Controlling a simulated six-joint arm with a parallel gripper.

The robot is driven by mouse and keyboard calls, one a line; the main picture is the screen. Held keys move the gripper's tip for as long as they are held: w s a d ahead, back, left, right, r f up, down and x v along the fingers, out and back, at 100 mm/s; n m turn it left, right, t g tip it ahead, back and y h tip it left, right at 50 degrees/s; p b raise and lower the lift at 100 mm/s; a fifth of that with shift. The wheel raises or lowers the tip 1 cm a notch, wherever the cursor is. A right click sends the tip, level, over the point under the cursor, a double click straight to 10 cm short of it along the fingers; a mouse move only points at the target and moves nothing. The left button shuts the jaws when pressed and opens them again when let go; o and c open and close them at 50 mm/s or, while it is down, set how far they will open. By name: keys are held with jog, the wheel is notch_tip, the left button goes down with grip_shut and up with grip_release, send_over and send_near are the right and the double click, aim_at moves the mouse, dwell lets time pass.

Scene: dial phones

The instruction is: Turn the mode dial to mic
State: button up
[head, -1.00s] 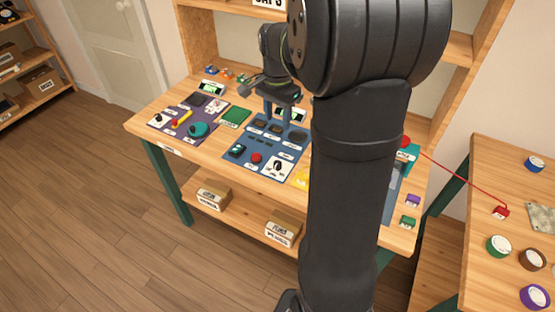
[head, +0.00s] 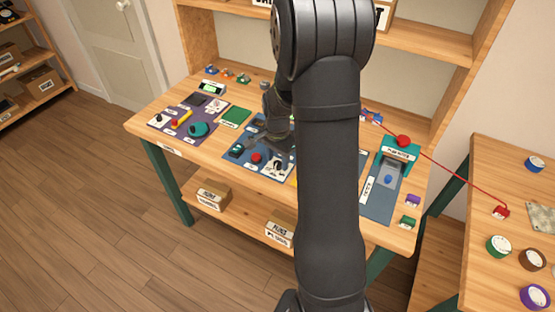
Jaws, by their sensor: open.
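A white plate with a black knob (head: 279,167) sits at the front of the blue panel (head: 232,157). Another dark knob on a white plate (head: 157,119) sits on the purple panel (head: 186,135) to the left. The labels are too small to read, so I cannot tell which is the mode dial or where it points. My gripper (head: 277,156) is open, low over the blue panel, just behind the black knob. I cannot tell whether it touches the knob. My arm hides the right part of the panel.
A red button (head: 256,158) lies close left of the gripper. A teal handle (head: 199,129) stands on the purple panel. A teal device with a red top (head: 403,141) stands right of my arm. A red cord (head: 460,178) runs to the right table.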

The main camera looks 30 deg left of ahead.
jog(key=shift+f, duration=0.35)
jog(key=c, duration=1)
jog(key=shift+n, duration=0.4)
jog(key=n, duration=0.4)
jog(key=shift+n, duration=0.3)
jog(key=n, duration=0.5)
jog(key=shift+n, duration=0.3)
